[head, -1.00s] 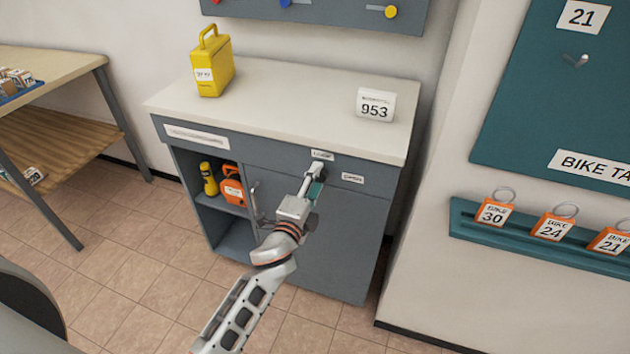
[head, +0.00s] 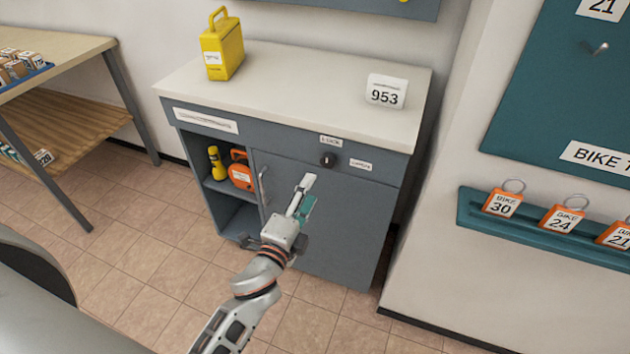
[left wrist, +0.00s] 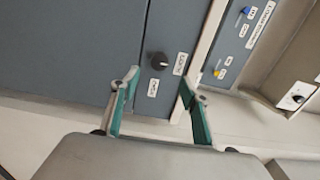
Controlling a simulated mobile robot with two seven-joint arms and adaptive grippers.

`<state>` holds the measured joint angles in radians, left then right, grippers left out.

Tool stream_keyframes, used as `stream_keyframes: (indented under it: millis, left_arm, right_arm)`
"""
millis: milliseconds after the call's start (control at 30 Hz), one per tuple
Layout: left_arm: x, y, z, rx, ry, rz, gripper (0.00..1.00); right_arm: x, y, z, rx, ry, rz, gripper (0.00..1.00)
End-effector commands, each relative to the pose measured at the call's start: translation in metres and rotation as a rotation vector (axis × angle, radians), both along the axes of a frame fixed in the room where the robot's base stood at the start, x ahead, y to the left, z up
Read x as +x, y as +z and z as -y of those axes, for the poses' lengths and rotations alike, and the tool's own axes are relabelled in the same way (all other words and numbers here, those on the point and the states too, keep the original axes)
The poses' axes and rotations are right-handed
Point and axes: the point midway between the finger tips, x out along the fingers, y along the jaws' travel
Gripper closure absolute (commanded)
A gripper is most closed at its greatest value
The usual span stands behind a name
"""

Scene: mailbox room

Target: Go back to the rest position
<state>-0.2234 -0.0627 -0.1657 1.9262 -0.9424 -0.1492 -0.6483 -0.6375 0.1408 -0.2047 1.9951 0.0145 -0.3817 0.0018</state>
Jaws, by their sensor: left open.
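My left gripper (head: 304,196) is in front of the grey cabinet's closed door (head: 345,225), below the black lock knob (head: 328,160). In the left wrist view its two teal-padded fingers (left wrist: 158,95) are spread apart with nothing between them. The knob (left wrist: 159,61) shows beyond the fingertips, apart from them, with small labels beside it. My right gripper is not in view.
The cabinet top (head: 300,95) holds a yellow canister (head: 222,50) and a white 953 sign (head: 386,91). A yellow flashlight (head: 217,163) and an orange case (head: 241,172) sit on the open shelf. A table (head: 60,65) stands left. Orange bike tags (head: 502,203) sit on the right wall rack.

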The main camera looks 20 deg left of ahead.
Motion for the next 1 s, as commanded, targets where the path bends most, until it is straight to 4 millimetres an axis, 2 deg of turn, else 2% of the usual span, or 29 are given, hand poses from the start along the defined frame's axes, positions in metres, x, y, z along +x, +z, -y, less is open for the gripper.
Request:
stream_keyframes:
  millis: [200,767,867,967,1000]
  left_arm:
    - [-0.015,0.000,-0.001,-0.001,0.001,-0.001,0.54]
    - [-0.017,-0.001,-0.001,-0.009,0.000,-0.004,0.54]
    - [-0.027,-0.014,-0.002,-0.082,-0.002,-0.042,0.54]
    - [-0.049,-0.043,-0.006,-0.257,0.003,-0.130,0.54]
    - [-0.062,-0.058,-0.007,-0.350,0.010,-0.178,0.54]
  right_arm:
    - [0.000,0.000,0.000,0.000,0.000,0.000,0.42]
    - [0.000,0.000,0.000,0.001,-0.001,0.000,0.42]
    - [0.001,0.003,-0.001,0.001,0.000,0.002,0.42]
    - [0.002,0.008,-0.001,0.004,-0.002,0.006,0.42]
    - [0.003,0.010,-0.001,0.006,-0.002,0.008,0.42]
